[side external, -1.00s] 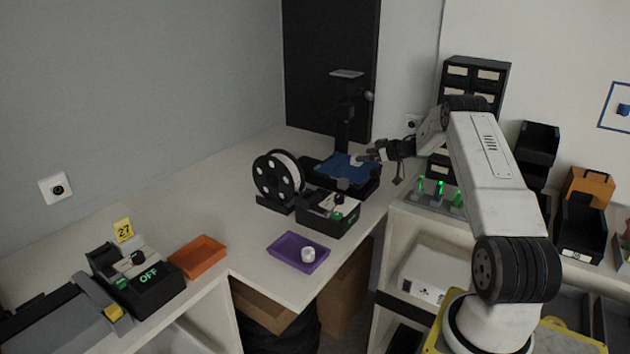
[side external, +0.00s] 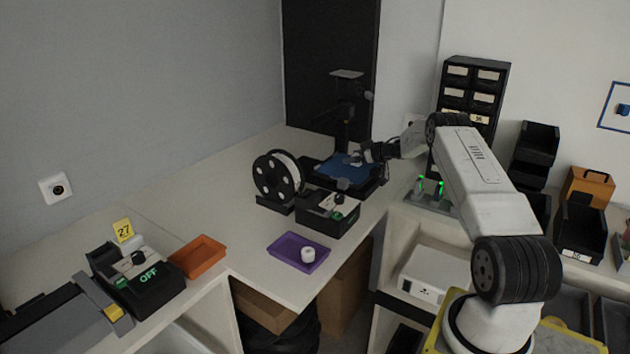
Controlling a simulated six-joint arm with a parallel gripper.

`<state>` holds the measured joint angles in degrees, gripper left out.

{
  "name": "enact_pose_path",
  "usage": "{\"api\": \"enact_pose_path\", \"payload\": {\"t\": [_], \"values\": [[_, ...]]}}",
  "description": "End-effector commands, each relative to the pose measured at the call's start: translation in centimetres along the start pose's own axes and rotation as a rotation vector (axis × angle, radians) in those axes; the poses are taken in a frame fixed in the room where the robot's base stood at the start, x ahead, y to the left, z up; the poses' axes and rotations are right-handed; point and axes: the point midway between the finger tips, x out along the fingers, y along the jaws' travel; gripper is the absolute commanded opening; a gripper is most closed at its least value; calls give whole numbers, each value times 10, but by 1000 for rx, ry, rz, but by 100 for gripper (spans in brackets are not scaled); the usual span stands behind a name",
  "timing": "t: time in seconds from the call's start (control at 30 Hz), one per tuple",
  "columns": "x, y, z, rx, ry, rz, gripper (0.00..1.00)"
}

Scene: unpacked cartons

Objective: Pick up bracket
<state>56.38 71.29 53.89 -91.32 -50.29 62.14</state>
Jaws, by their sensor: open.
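A small pale piece (side external: 355,159), perhaps the bracket, lies on the blue plate (side external: 334,166) of a dark printer-like machine at the back of the bench. It is too small to make out its shape. My gripper (side external: 368,154) is open, at the right edge of that pale piece and over the plate. At this size I cannot tell whether the fingers touch the piece or stand around it.
A black filament spool (side external: 277,178) and a black control box (side external: 328,213) stand in front of the machine. A purple tray (side external: 285,251) holds a white round part (side external: 308,254). An orange tray (side external: 198,257) sits left. A dark upright column (side external: 345,120) rises behind the plate.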

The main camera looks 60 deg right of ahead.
Motion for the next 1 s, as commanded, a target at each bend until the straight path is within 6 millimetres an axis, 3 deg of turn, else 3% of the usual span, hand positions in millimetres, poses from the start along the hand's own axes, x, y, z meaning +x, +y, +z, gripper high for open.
{"api": "enact_pose_path", "payload": {"t": [0.3, 0.37, 0.6, 1.0], "values": [[0, 0, 0, 0, 0, 0, 94], [0, 0, 0, 0, 0, 0, 78], [0, 0, 0, 0, 0, 0, 2], [-1, 0, -1, 0, 1, 0, 0]]}}
